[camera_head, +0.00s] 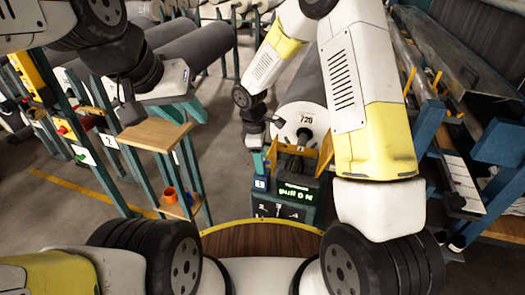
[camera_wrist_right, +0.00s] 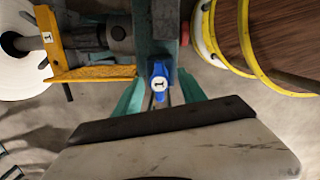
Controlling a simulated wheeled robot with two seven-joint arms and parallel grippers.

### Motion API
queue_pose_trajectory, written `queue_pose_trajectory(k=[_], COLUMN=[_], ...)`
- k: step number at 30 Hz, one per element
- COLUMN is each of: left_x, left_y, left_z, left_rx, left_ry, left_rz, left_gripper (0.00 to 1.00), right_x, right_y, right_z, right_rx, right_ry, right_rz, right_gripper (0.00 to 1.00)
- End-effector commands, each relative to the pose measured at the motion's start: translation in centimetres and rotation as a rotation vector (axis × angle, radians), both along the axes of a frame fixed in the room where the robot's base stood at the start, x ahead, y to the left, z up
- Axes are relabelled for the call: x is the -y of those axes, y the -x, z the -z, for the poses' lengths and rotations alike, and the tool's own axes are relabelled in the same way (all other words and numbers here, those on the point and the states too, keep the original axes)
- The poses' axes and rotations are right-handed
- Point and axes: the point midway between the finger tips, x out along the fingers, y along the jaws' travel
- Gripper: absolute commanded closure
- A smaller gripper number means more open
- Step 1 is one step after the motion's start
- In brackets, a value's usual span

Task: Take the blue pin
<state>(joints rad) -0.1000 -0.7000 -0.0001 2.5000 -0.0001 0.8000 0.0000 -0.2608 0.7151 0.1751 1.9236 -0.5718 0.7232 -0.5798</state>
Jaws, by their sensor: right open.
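The blue pin (camera_wrist_right: 158,83) shows in the right wrist view, upright in the picture and marked with a 1. It sits at a teal post (camera_wrist_right: 155,35). In the head view a small blue piece marked 1 (camera_head: 260,184) shows below my right gripper (camera_head: 261,162). In the right wrist view the two teal fingers of my right gripper (camera_wrist_right: 162,88) are open, one on each side of the pin, with gaps. The pin's lower end is hard to make out. My left gripper (camera_head: 186,111) is open and empty at the upper left, above the wooden shelf.
A yellow bracket (camera_wrist_right: 95,74) stands beside the post, by the grey roll's white end (camera_head: 302,122). Below it is a panel with a green display (camera_head: 296,192). A wooden shelf (camera_head: 154,134) and an orange cup (camera_head: 170,195) stand left. Floor is clear between.

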Motion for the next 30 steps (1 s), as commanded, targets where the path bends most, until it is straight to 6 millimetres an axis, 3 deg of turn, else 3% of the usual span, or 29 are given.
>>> queue_pose_trajectory(k=[4,11,18,30], left_x=[0.0,0.0,0.0,0.0], left_y=[0.0,0.0,0.0,0.0], left_z=[0.0,0.0,0.0,0.0], left_rx=[0.0,0.0,0.0,0.0], left_ry=[0.0,0.0,0.0,0.0], left_rz=[0.0,0.0,0.0,0.0], left_gripper=[0.64,0.64,0.64,0.64], right_x=[0.18,0.19,0.2,0.19], right_y=[0.05,0.02,0.02,-0.04], right_z=[1.31,1.41,1.39,0.72], right_rx=[-0.001,0.0,0.0,0.002], right_ry=[0.0,-0.001,0.0,-0.001], right_rz=[0.001,0.002,0.002,0.002], right_gripper=[0.52,0.52,0.99,1.0])
